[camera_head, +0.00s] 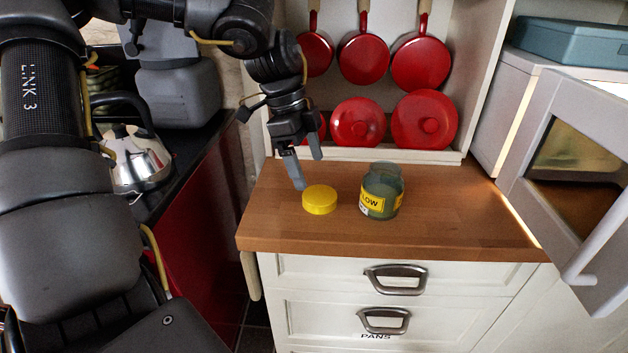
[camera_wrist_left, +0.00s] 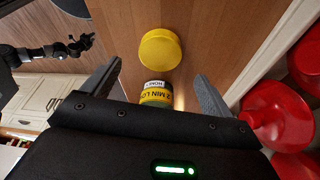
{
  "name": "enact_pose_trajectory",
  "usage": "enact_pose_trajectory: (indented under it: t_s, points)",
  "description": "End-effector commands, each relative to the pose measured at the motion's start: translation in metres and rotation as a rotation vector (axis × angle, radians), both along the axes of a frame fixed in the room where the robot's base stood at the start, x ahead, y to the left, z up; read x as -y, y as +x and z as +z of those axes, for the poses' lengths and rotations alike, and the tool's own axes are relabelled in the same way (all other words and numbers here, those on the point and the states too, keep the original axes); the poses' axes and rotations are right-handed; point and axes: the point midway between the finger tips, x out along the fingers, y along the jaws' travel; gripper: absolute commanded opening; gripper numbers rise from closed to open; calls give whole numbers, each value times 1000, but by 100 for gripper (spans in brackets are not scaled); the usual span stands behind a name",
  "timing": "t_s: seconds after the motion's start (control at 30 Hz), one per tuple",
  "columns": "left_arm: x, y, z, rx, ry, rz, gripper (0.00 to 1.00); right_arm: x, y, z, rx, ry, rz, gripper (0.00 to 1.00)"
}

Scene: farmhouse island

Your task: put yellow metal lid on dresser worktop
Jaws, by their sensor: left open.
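The yellow metal lid (camera_head: 320,200) lies flat on the wooden dresser worktop (camera_head: 440,225), left of a glass jar (camera_head: 382,192) with a yellow label and apart from it. My left gripper (camera_head: 307,170) is open and empty, pointing down just behind and above the lid. In the left wrist view the lid (camera_wrist_left: 160,48) shows beyond the open fingers, with the jar (camera_wrist_left: 156,92) partly hidden by the gripper body. What looks like my right gripper (camera_wrist_left: 88,42) shows small at the left of that view; its jaws are too small to judge.
Red lids (camera_head: 357,122) stand at the back of the worktop, under hanging red pans (camera_head: 362,60). A steel kettle (camera_head: 138,160) stands on the dark counter at left. An open appliance door (camera_head: 575,170) is at right. The worktop right of the jar is clear.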

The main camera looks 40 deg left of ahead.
Motion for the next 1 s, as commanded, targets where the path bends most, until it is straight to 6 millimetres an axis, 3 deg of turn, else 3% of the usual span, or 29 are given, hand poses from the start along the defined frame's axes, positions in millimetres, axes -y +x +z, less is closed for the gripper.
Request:
enact_pose_trajectory:
  t_s: [0.1, 0.33, 1.0]
  points:
    - [-6, -2, 24, 4, 2, 1, 86, 1, -5, -3, -7, -1, 0, 36]
    - [-13, -6, 49, 0, 1, 0, 86, 3, -10, -9, -10, -3, 1, 36]
    - [-14, -6, 53, -1, 1, -1, 86, 4, -6, -8, -2, -4, 3, 36]
